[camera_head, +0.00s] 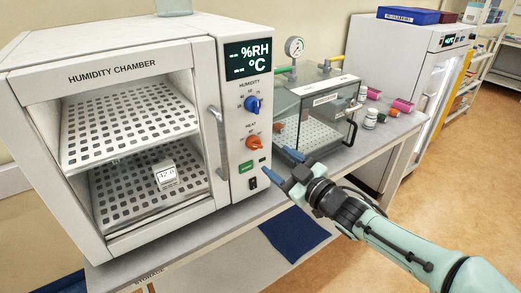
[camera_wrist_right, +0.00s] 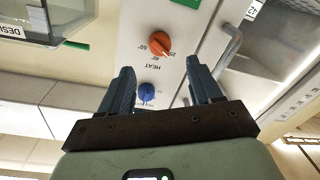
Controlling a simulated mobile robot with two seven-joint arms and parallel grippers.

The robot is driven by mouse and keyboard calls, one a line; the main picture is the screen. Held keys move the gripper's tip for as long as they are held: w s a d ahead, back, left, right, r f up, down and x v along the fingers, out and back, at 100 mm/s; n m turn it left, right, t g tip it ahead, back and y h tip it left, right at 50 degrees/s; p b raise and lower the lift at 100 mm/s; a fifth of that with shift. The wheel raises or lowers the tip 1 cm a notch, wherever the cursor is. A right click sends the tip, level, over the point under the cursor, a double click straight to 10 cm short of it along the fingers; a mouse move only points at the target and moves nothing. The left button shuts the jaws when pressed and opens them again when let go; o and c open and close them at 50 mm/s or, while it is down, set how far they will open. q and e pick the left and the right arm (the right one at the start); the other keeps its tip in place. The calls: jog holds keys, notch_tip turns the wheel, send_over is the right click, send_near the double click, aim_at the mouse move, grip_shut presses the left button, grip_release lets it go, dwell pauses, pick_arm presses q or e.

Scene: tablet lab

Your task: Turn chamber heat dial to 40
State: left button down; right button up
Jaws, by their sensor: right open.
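The humidity chamber (camera_head: 115,72) stands on the left of the bench. The orange heat dial (camera_head: 252,141) is on its front control panel, below the blue humidity dial (camera_head: 252,104). In the right wrist view, which shows the panel turned over, the heat dial (camera_wrist_right: 160,44) sits ahead of the fingertips, with scale numbers beside it. I cannot clearly tell which number its pointer meets. The blue dial (camera_wrist_right: 147,92) shows between the fingers. My right gripper (camera_head: 279,161) is open and empty, below and right of the heat dial, apart from it. My left gripper is out of view.
The chamber's door handle (camera_head: 219,145) stands out just left of the panel. A green button (camera_head: 246,167) and a black switch (camera_head: 252,183) are below the dial. A clear box (camera_head: 314,113) with a gauge stands to the right, close behind my gripper.

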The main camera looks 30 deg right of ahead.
aim_at(259, 147)
jog(key=w, duration=0.5)
jog(key=w+a, duration=0.1)
jog(key=w, duration=0.1)
jog(key=shift+w, duration=0.4)
jog(key=c, duration=1)
